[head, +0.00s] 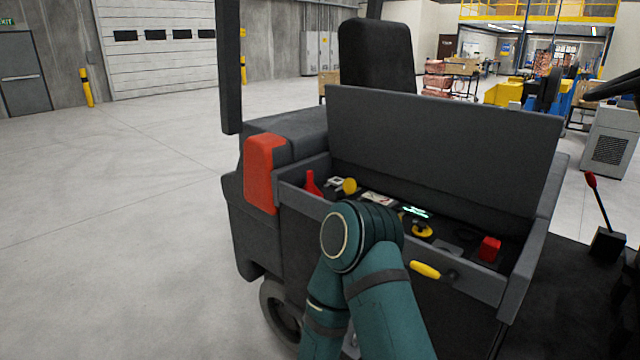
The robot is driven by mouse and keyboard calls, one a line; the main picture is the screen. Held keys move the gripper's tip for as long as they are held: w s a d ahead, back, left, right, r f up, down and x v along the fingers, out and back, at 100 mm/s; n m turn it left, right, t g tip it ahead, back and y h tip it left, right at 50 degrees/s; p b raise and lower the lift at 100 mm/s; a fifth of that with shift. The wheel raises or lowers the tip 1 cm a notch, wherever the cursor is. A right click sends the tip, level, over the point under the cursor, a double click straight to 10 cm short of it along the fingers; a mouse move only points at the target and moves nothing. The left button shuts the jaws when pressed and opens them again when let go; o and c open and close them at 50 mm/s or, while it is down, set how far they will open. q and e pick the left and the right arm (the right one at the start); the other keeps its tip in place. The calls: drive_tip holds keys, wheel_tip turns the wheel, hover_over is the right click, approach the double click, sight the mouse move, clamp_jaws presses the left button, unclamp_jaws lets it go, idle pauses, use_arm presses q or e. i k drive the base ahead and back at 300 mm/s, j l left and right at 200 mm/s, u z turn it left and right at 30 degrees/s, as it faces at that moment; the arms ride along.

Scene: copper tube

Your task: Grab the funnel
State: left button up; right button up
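A red funnel-shaped piece (312,185), narrow at the top and wider below, stands at the left end of the open compartment (288,203) on a dark vehicle. Its lower part is hidden by the compartment's front wall. A teal arm of mine rises from the bottom middle of the head view, and its bent joint is in front of the compartment, to the right of the red piece. Neither of my grippers can be made out, and no gripper touches the red piece.
The raised lid (440,145) stands behind the compartment. Inside are a yellow round item (349,186), a yellow-and-black item (423,230) and a red block (489,249). A yellow handle (425,270) is on the front. A red panel (262,175) stands left. Floor at left is clear.

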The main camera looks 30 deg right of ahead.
sight(310, 187)
drive_tip(key=i+j+z, duration=0.1)
drive_tip(key=i+z, duration=0.25)
drive_tip(key=i+j+z, duration=0.15)
drive_tip(key=z, duration=0.2)
drive_tip(key=i+j+z, duration=0.5)
drive_tip(key=z, duration=0.25)
drive_tip(key=i+j+z, duration=0.2)
drive_tip(key=z, duration=0.2)
drive_tip(key=i+j+z, duration=0.1)
drive_tip(key=j+z, duration=0.2)
drive_tip(key=z, duration=0.15)
drive_tip(key=i+j+z, duration=0.1)
drive_tip(key=j+z, duration=0.5)
drive_tip(key=z, duration=0.2)
